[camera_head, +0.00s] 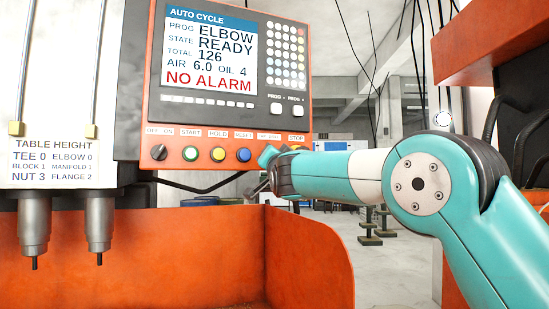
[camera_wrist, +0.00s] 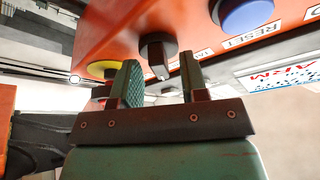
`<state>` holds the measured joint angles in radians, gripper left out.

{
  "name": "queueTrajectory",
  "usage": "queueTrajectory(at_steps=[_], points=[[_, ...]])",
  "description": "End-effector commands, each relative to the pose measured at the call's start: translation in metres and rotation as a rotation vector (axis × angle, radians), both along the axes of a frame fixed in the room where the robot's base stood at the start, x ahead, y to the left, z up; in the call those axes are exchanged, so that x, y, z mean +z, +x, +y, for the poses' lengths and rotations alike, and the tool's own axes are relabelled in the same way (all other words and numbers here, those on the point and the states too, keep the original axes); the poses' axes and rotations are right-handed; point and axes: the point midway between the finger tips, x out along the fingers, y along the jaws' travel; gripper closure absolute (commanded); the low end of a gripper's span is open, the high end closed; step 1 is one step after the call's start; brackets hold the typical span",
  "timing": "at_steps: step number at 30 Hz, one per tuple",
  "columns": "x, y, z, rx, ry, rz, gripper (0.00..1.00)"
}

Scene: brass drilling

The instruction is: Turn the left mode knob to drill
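In the head view my gripper (camera_head: 267,156) is at the panel's lower right, between RESET and STOP, hiding the knob.
The screen (camera_head: 210,55) reads NO ALARM. Two spindles (camera_head: 99,225) hang at left above an orange guard (camera_head: 200,250).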

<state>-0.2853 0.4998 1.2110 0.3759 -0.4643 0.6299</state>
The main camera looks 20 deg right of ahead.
Motion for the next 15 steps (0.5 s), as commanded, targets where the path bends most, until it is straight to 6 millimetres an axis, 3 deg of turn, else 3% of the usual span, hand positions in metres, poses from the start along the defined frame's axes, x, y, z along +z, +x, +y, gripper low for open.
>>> queueTrajectory(at_steps=[8, 11, 15], points=[[-0.002, -0.004, 0.0, 0.0, -0.001, -0.001, 0.6], [-0.007, -0.014, 0.002, 0.001, -0.001, -0.002, 0.6], [-0.019, -0.042, 0.004, 0.002, -0.001, -0.002, 0.6]])
